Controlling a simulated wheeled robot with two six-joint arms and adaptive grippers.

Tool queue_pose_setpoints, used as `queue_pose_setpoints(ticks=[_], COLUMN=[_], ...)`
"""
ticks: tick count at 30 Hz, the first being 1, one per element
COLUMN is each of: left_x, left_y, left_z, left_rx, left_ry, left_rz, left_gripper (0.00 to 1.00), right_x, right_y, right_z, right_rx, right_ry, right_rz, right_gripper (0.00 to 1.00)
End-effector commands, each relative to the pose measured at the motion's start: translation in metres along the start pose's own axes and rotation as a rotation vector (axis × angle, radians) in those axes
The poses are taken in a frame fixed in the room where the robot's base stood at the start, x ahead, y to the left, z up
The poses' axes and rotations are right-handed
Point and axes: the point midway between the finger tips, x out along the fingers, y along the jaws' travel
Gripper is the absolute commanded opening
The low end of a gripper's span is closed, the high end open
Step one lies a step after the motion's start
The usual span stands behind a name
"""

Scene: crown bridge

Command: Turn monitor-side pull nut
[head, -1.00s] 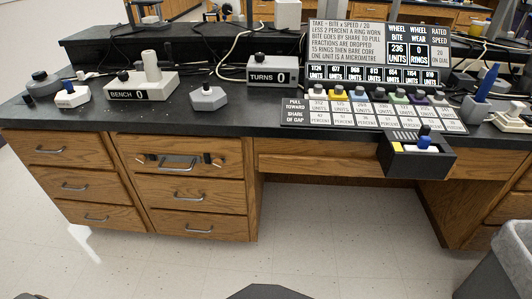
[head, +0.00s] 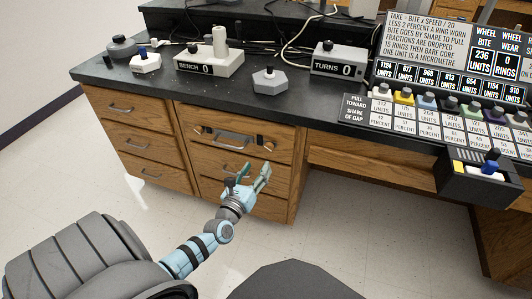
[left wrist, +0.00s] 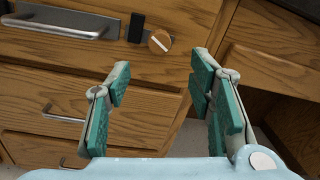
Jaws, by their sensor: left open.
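The top drawer in the middle stack has a metal pull (head: 233,140) on a grey plate, also in the left wrist view (left wrist: 65,30). To the right of its plate are a small black block (left wrist: 136,27) and a round wood-coloured nut (left wrist: 160,41) with a pale line slanting across its face. In the head view this hardware is small, with the black block (head: 259,141) at the right of the pull. My left gripper (head: 254,174) is open and empty, in front of the drawers and below the nut. In the left wrist view its green-padded fingers (left wrist: 161,75) stand apart, with the nut beyond them. My right gripper is not in view.
The black bench top (head: 150,85) carries a BENCH counter (head: 208,63), a TURNS counter (head: 338,62) and a grey hexagonal knob base (head: 270,82). A chart board (head: 425,40) and a row of coloured knobs stand at right. Below is open kneehole space.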

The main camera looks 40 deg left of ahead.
Motion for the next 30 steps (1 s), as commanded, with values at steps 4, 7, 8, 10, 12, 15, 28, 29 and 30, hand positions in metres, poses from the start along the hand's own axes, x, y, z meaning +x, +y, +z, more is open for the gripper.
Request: queue_pose_setpoints(ticks=[4,7,8,10,12,15,28,29,30], left_x=[0.044,0.067,0.072,0.081,0.086,0.089,0.088,0.088,0.088], left_y=[0.002,0.002,0.002,0.002,0.002,0.001,0.002,0.002,0.002], left_z=[-0.004,-0.004,-0.004,-0.003,-0.003,-0.002,-0.001,-0.001,-0.001], left_rx=[-0.001,-0.002,-0.002,-0.003,-0.003,-0.003,-0.004,-0.004,-0.004], left_ry=[-0.003,-0.002,-0.002,-0.001,0.000,0.002,0.001,0.001,0.001], left_rz=[0.002,0.002,0.002,0.002,0.002,0.003,0.003,0.003,0.003], left_gripper=[0.49,0.49,0.49,0.49,0.49,0.49,0.09,0.04,0.00], right_x=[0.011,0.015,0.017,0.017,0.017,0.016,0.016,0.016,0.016], right_y=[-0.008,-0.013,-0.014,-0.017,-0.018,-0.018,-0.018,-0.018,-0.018], right_z=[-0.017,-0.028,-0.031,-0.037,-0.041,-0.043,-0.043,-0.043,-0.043], right_rx=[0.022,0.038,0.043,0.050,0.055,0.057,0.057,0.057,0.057], right_ry=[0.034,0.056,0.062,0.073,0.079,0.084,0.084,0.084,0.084], right_rz=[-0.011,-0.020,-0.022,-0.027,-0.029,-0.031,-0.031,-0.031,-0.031], right_gripper=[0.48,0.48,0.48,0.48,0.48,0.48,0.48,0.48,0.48])
